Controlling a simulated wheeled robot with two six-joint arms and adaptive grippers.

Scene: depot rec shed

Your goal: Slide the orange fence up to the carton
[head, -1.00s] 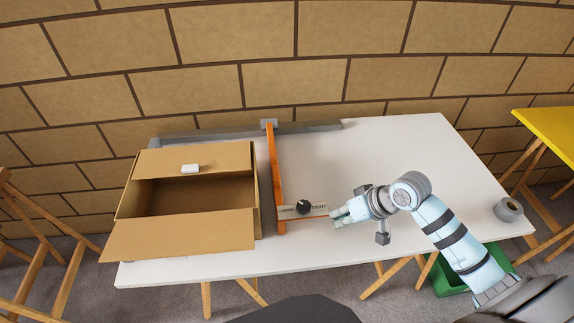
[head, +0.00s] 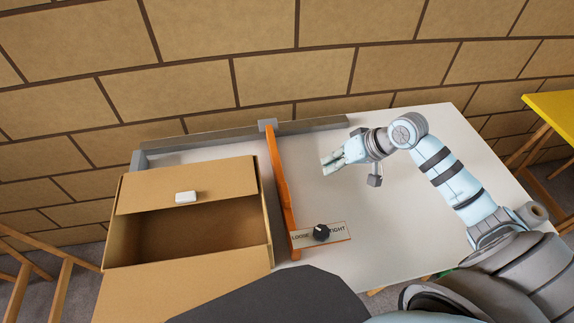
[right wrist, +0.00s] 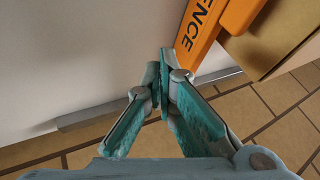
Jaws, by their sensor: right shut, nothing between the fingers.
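The orange fence (head: 280,185) is a long upright bar running from the grey back rail toward me. It stands just right of the open cardboard carton (head: 230,178), with a narrow dark strip between them. At its near end is a plate (head: 338,235) marked LOOSE and TIGHT with a black knob (head: 321,232); I cannot tell the knob's setting. My right gripper (head: 327,167) is shut and empty, to the right of the fence and apart from it. In the right wrist view the gripper (right wrist: 160,78) appears near the fence (right wrist: 215,35), lettered FENCE. My left gripper is out of view.
The white table (head: 400,240) is clear right of the fence. A grey rail (head: 225,138) runs along its back edge. A small white object (head: 186,197) lies on the carton's flap. A grey roll (head: 532,213) sits at the right edge, beyond my arm. A yellow table (head: 552,118) stands farther right.

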